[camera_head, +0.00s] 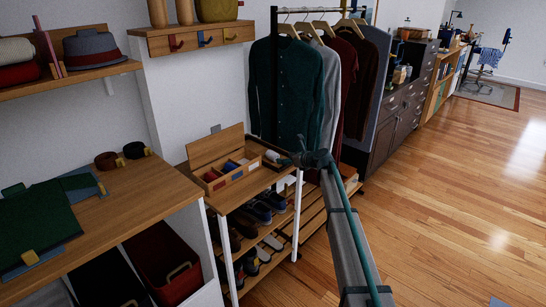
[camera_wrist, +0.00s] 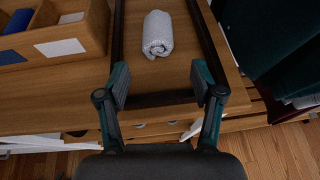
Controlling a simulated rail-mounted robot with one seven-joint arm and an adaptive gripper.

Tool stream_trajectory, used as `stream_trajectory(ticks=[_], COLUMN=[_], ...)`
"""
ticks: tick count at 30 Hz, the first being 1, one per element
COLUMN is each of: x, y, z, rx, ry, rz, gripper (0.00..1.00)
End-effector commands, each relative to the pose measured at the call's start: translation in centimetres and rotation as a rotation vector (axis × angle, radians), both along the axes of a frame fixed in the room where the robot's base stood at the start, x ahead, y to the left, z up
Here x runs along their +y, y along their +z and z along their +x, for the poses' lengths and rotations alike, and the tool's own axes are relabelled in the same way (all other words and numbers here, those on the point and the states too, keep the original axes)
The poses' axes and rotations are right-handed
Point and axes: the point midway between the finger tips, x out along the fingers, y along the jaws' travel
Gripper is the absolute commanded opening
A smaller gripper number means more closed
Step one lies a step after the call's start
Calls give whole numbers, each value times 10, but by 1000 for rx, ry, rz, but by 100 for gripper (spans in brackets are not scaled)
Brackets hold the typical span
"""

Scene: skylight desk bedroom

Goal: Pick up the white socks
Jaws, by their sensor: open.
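The white socks (camera_wrist: 158,36) are a rolled white bundle lying on a wooden surface, with a dark frame (camera_wrist: 162,98) around them in the wrist view. In the head view the white socks (camera_head: 272,156) show small on the shelf top, just right of the wooden box. My gripper (camera_wrist: 162,85) is open and empty in the wrist view. The socks lie ahead of it, between the lines of its two fingers, and apart from both. In the head view my gripper (camera_head: 297,160) is just right of the socks, at the shelf's right end.
A wooden box (camera_head: 228,186) with an open lid and rolled blue and red items stands left of the socks. Hanging clothes (camera_head: 285,85) are behind and right. Shoe shelves (camera_head: 262,220) are below. The floor (camera_head: 440,200) at right is clear.

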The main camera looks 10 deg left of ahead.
Motion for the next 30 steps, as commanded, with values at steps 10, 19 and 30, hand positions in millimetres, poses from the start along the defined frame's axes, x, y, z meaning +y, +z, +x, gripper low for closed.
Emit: stream_trajectory(ticks=[10,19,30], x=[23,51,57], y=[-11,-24,-27], z=[20,44,47], rx=[0,0,-1], ry=[2,3,1], rz=[-2,-1,-1], gripper=[67,67,60])
